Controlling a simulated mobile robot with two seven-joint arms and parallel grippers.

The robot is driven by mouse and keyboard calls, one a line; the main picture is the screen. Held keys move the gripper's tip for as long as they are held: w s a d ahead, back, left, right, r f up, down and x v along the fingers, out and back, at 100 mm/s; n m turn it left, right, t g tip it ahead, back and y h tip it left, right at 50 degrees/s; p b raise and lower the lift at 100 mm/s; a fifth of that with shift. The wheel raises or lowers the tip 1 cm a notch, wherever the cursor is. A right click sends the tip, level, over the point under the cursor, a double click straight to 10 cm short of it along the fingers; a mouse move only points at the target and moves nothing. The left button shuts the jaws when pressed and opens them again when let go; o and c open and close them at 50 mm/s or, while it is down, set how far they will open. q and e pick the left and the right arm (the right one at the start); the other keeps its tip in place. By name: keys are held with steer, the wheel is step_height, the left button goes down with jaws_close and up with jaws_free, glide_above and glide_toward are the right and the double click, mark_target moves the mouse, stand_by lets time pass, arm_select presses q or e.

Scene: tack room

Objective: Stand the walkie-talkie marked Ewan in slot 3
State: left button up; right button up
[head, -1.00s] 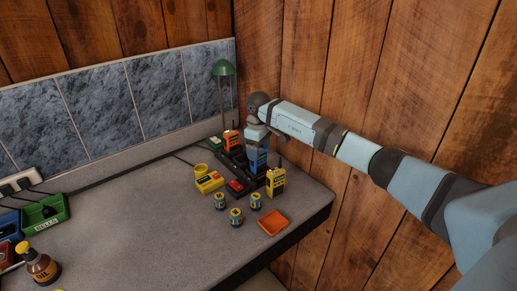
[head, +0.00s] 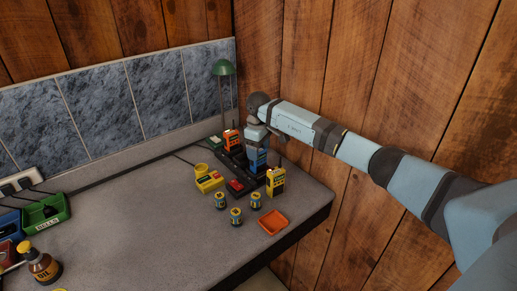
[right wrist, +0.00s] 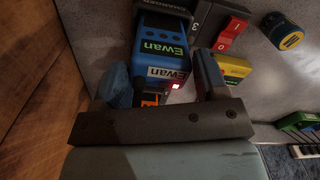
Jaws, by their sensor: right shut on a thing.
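The blue walkie-talkie marked Ewan (head: 258,160) is upright at the near right end of the dark charging rack (head: 235,162). In the right wrist view its Ewan labels show on the blue walkie-talkie (right wrist: 165,50), with a small red light beside the lower label. My right gripper (head: 257,146) is shut on it from above; its fingers (right wrist: 165,78) are on either side of it. A "3" shows on the rack (right wrist: 198,22) beside the walkie-talkie. Its foot is hidden, so I cannot tell whether it is fully seated. My left gripper is out of view.
An orange walkie-talkie (head: 232,141) stands farther back in the rack. A yellow one (head: 275,182) stands at the near right. A red switch (head: 235,185), a yellow box (head: 209,181), several small cans (head: 236,216) and an orange tray (head: 272,223) are close by. The bench centre is clear.

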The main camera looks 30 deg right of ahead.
steer(key=shift+f, duration=0.55)
steer(key=o, duration=1)
steer(key=shift+r, duration=0.15)
